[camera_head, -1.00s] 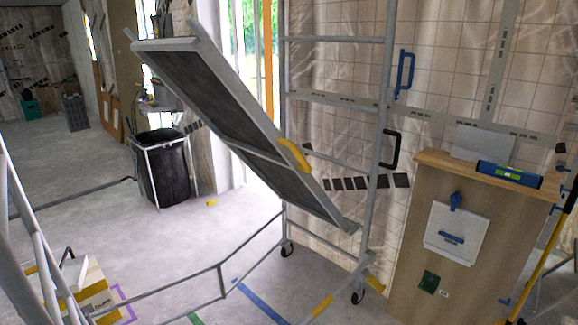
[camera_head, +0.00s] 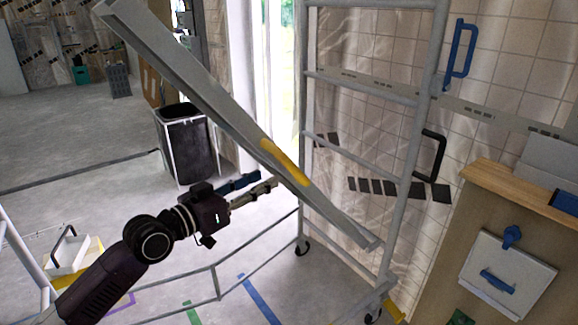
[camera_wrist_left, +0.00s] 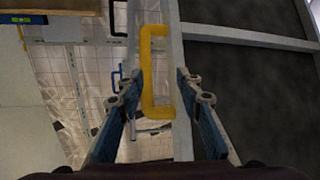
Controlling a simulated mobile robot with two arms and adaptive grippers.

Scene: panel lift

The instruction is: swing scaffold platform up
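The scaffold platform (camera_head: 215,108) is a long grey-framed panel, tilted, with its upper end at the upper left and its lower end near the scaffold frame (camera_head: 412,145). A yellow handle (camera_head: 285,162) sits on its near edge. My left gripper (camera_head: 262,186) is open beside the platform, just below and left of the handle. In the left wrist view the yellow handle (camera_wrist_left: 150,70) stands ahead between the two spread fingers (camera_wrist_left: 155,100), with no finger closed on it. The platform's dark deck (camera_wrist_left: 250,90) fills the right of that view. My right gripper is not in view.
A wooden cabinet (camera_head: 440,235) with a white panel and blue handles stands at the right. A black bin (camera_head: 190,150) stands behind the platform. Low grey rails (camera_head: 215,285) cross the floor in front. A white-and-yellow box (camera_head: 70,255) is at the lower left.

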